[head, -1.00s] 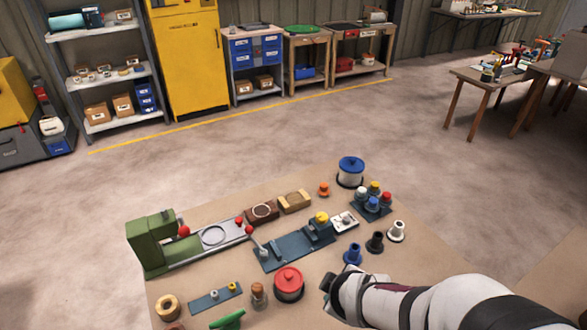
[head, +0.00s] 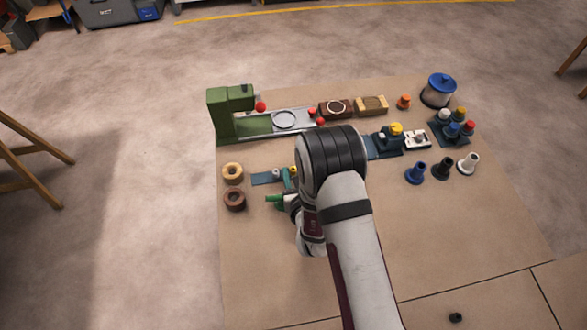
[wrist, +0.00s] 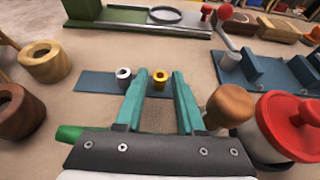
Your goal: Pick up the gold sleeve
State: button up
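The gold sleeve (wrist: 160,80) stands upright at the right part of a flat blue-grey plate (wrist: 92,82) in the wrist view. A silver sleeve (wrist: 123,74) stands left of it on the same plate. In the head view the gold sleeve (head: 293,170) is a small yellow spot, partly hidden by my gripper. My gripper (wrist: 157,90) is open, with its two teal fingers pointing at the plate. The gold sleeve shows between the fingertips, nearer the right one; I cannot tell whether they reach around it. Nothing is held.
A wooden-topped bottle (wrist: 230,105) and a red-lidded can (wrist: 288,125) stand close right of my gripper. A green object (wrist: 70,134) lies at its left. Wooden rings (head: 233,171) and (head: 234,199) stand farther left. A green press (head: 230,115) stands behind. The table's front is mostly clear.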

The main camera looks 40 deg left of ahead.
jog(key=shift+w+a+f, duration=0.1)
jog(key=shift+w+a, duration=0.05)
grip_shut()
